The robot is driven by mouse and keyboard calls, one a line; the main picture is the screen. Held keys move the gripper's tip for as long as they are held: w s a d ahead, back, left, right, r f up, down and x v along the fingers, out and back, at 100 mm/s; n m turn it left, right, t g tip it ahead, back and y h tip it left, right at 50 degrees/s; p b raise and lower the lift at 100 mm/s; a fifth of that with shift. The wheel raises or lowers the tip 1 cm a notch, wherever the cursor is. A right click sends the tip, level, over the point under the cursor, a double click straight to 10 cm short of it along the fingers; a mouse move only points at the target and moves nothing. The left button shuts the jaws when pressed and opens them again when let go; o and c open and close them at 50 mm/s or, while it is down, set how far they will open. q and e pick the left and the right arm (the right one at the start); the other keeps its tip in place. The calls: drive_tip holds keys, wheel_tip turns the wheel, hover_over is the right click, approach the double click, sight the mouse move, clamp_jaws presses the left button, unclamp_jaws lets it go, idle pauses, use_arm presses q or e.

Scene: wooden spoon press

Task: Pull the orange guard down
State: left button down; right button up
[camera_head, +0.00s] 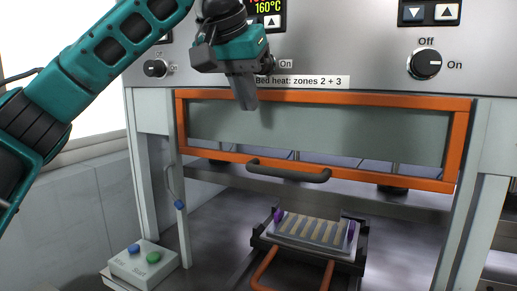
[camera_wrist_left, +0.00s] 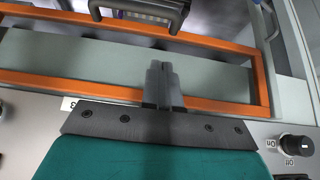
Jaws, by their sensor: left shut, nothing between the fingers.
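The orange guard (camera_head: 455,140) is an orange frame around a grey-green translucent panel on the press front. It is raised, with open space below its lower edge. A dark bar handle (camera_head: 288,172) sits on its lower rail. The guard also shows in the left wrist view (camera_wrist_left: 262,85), with the handle (camera_wrist_left: 150,10) at the top. My left gripper (camera_head: 246,100) is shut and empty, pointing down in front of the guard's upper rail, above and left of the handle. In the left wrist view its fingers (camera_wrist_left: 162,75) lie over the panel, apart from the handle. My right gripper is not in view.
Below the guard, a tray with wooden spoon blanks (camera_head: 313,230) sits on a dark carriage with an orange handle (camera_head: 265,270). Above the guard is a control panel with a knob (camera_head: 425,64).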

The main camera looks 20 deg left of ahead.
use_arm(q)
drive_tip(key=x, duration=0.7)
drive_tip(key=shift+w+f, duration=0.15)
drive_tip(key=shift+f, duration=0.05)
wheel_tip(320, 180, down, 3)
drive_tip(key=shift+r, duration=0.25)
drive_tip(key=shift+s+f, duration=0.35)
drive_tip(key=shift+f, duration=0.4)
wheel_tip(320, 180, down, 28)
drive_tip(key=b, duration=0.5)
drive_tip(key=shift+s, duration=0.1)
